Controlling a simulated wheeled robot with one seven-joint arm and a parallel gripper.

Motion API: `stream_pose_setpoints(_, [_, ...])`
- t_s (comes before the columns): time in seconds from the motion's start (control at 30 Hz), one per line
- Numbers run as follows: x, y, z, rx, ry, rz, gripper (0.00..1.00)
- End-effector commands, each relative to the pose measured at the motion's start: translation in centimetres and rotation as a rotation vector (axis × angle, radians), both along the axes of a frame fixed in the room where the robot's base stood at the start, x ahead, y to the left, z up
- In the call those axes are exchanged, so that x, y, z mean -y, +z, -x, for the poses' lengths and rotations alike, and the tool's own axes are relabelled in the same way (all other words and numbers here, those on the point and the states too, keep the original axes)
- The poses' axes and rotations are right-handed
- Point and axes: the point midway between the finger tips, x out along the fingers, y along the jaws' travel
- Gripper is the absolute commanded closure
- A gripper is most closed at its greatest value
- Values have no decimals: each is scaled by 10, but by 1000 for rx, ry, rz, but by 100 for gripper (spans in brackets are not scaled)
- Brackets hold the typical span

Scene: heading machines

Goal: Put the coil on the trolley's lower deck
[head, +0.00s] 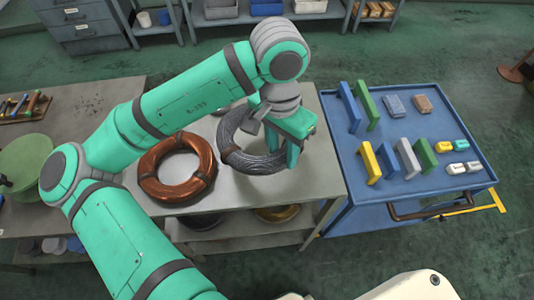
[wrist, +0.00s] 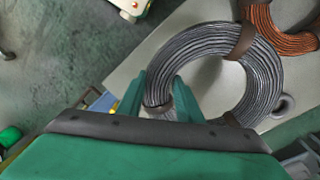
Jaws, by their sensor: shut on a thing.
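A grey wire coil (head: 243,160) is at the right end of the grey bench, either on it or just above; I cannot tell which. My gripper (head: 291,150) is shut on the coil's ring at its right side. In the wrist view my fingers (wrist: 159,90) straddle the ring of the grey coil (wrist: 262,75), beside a dark binding band. The blue trolley (head: 448,112) stands just right of the bench. Its top deck holds several items. Its lower deck is hidden under the top.
A copper coil (head: 148,187) lies left of the grey one on the bench (head: 322,185). Coloured brackets (head: 412,158) and small blocks (head: 397,106) occupy the trolley top. A dark handle (head: 440,205) runs along its front. More coils sit on the bench's lower shelf. Floor is clear behind the trolley.

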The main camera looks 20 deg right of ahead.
Motion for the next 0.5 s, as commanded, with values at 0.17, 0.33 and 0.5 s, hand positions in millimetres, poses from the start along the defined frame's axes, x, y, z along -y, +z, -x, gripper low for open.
stream_pose_setpoints(0.17, [-7, -29, -25, -2, 13, 1, 100])
stream_pose_setpoints(0.33, [-11, -45, -39, 1, 16, 1, 100])
stream_pose_setpoints(0.5, [-13, -53, -45, -1, 17, 1, 100])
